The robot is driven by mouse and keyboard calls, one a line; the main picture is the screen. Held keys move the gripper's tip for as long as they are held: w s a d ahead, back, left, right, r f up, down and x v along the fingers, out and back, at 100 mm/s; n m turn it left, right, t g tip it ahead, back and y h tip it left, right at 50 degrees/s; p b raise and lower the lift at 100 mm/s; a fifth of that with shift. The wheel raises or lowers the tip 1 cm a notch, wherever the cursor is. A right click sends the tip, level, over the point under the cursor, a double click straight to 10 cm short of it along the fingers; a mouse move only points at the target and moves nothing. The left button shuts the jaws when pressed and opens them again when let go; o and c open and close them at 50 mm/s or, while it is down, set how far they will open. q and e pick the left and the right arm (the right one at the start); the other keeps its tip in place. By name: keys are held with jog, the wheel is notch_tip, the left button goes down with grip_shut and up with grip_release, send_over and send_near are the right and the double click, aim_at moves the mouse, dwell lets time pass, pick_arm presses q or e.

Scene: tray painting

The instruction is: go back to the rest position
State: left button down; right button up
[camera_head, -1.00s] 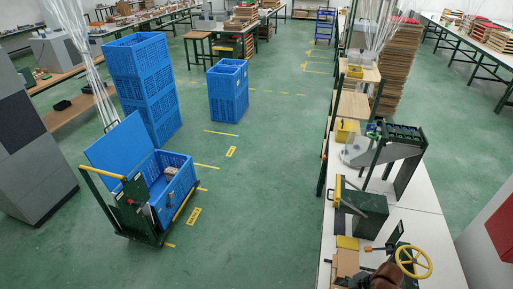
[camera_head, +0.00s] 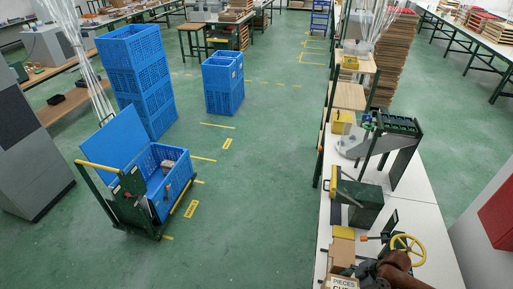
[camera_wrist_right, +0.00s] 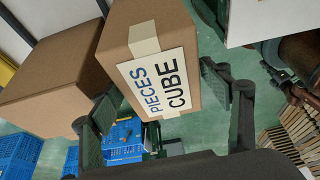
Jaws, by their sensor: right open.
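My right gripper (camera_wrist_right: 162,100) is open in the right wrist view, with one dark finger at the left and one at the right. A cardboard box with a white label reading "PIECES CUBE" (camera_wrist_right: 158,78) shows between and beyond the fingers; I cannot tell whether they touch it. This labelled box (camera_head: 343,283) is cut off at the bottom edge of the head view, on the white workbench (camera_head: 425,215). My left gripper is not in view.
Another cardboard box (camera_wrist_right: 55,75) stands left of the labelled one. The bench also carries a yellow handwheel (camera_head: 408,250), a green machine (camera_head: 365,205) and a grey machine with a black rack (camera_head: 398,150). A trolley with a blue crate (camera_head: 165,178) stands left; green floor (camera_head: 265,200) between is clear.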

aim_at(328, 278)
jog(key=v, duration=0.5)
jog(key=shift+r, duration=0.1)
jog(key=x, duration=1.2)
jog(key=a+r, duration=0.1)
jog(key=r, duration=0.2)
jog(key=w+a+r, duration=0.1)
jog(key=r, duration=0.2)
jog(key=w+a+r+b, duration=0.1)
jog(key=a+r, duration=0.1)
jog(key=r, duration=0.1)
jog(key=shift+w, duration=0.2)
jog(key=w+a+r+b, duration=0.1)
jog(key=w+a+r, duration=0.35)
jog(key=a, duration=0.35)
jog(key=w+r+m+t+h, duration=0.3)
jog(key=w+r+m+h, duration=0.1)
jog(key=r+m, duration=1)
jog(key=shift+w, duration=0.5)
